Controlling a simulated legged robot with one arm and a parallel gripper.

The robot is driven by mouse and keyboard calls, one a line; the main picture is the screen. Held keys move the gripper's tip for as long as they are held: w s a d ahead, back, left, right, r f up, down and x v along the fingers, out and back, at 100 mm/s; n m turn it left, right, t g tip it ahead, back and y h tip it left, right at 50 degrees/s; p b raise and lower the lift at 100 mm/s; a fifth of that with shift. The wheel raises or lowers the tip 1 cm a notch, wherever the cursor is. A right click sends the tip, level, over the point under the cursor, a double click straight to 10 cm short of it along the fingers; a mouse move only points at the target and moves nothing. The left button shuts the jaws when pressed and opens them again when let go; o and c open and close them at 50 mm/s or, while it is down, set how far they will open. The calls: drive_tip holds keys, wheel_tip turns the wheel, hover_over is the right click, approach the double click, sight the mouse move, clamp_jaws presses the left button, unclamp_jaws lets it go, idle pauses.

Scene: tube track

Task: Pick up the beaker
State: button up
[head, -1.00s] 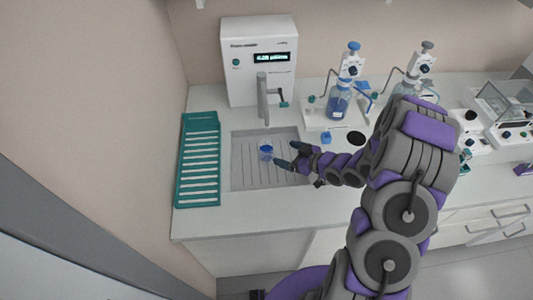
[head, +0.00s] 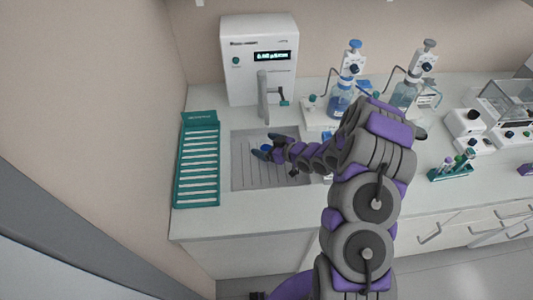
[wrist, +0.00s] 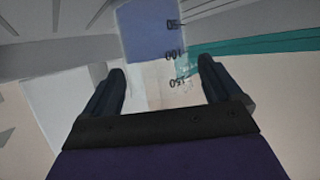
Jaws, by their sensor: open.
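The beaker (wrist: 152,40) shows in the wrist view as a clear vessel with graduation marks and blue liquid. It lies ahead of and between the two fingers of my gripper (wrist: 162,80). In the head view the beaker (head: 266,148) is a small blue spot in the sink, mostly hidden by my gripper (head: 264,145). My gripper is open, with one finger on each side of the beaker. I cannot tell whether either finger touches it.
The beaker stands in the grooved sink (head: 250,177) under a tap (head: 262,98). A white dispenser unit (head: 258,50) is behind. A teal rack (head: 198,170) is left of the sink. Dispenser bottles (head: 341,102) stand to the right, with a tube rack (head: 450,172) farther right.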

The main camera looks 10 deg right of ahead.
drive_tip(key=shift+x, duration=0.85)
drive_tip(key=shift+r, duration=0.1)
drive_tip(key=c, duration=1.1)
drive_tip(key=shift+c, duration=0.2)
